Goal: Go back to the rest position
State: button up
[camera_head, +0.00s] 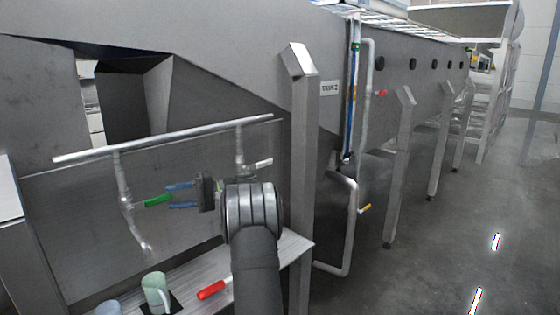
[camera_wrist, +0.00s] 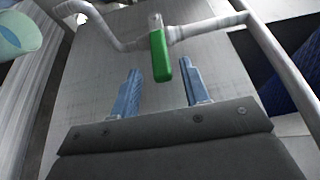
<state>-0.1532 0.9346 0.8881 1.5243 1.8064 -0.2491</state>
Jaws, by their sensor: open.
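My gripper (camera_head: 180,195) is open, with its two blue fingers pointing left toward a green valve handle (camera_head: 158,200) on a pipe. In the wrist view the fingers of my gripper (camera_wrist: 158,92) stand apart, and the green handle (camera_wrist: 160,56) shows ahead of and between their tips. The handle appears clear of both fingers; the exact gap in depth I cannot tell. Nothing is held.
A horizontal pipe (camera_head: 165,139) runs above my gripper, before a grey metal tank panel. A steel post (camera_head: 304,170) stands right of my arm. Open floor lies right.

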aim_at(159, 199)
jog(key=x, duration=0.5)
jog(key=shift+a, duration=0.15)
jog(key=shift+s+a+r+n+t+h, duration=0.1)
jog(key=shift+r+n+t+h, duration=0.2)
jog(key=shift+r+t+h, duration=0.25)
